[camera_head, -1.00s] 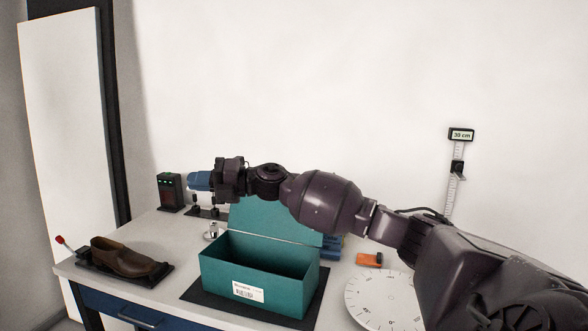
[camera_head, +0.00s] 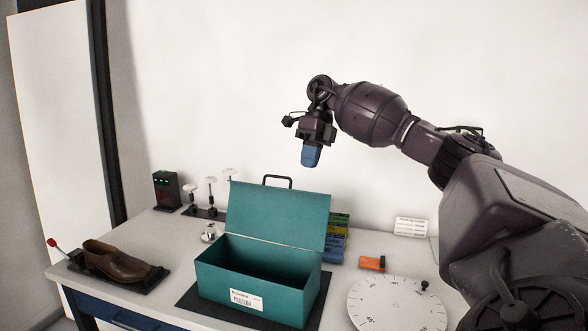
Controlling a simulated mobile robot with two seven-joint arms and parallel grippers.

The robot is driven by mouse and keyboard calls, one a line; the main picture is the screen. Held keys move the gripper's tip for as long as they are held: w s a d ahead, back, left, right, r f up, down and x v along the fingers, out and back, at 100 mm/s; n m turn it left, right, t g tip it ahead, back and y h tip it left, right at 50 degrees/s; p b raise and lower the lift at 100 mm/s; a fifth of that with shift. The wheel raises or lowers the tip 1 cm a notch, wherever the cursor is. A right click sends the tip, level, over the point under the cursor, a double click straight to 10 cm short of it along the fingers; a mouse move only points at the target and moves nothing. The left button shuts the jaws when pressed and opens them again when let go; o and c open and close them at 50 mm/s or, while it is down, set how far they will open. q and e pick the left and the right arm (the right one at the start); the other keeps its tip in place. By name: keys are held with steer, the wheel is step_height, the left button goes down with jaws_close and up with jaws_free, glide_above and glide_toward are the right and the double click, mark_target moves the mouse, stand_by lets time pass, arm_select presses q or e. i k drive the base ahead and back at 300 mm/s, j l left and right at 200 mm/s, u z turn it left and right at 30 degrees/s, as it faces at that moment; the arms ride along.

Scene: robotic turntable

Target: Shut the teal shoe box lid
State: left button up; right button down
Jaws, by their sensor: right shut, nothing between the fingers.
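The teal shoe box (camera_head: 255,289) stands on a dark mat on the table, with a white barcode label on its front. Its inside looks dark and empty. Its teal lid (camera_head: 278,214) stands raised at the back edge, leaning a little backward, with a dark handle (camera_head: 277,179) behind its top edge. My right gripper (camera_head: 309,163) points down with blue fingertips, shut and empty. It hangs above the right part of the lid, apart from it. My left gripper is not in view.
A brown shoe (camera_head: 116,263) sits on a black stand at the left. A white dial (camera_head: 396,304) and an orange block (camera_head: 372,263) are right of the box. Stacked coloured boxes (camera_head: 336,240) stand behind the lid's right side. A dark device (camera_head: 167,190) stands at the back left.

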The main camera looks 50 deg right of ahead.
mark_target(296, 218)
steer(key=i+l, duration=0.3)
steer(key=l, duration=0.15)
steer(key=i+l, duration=0.3)
steer(key=l, duration=0.15)
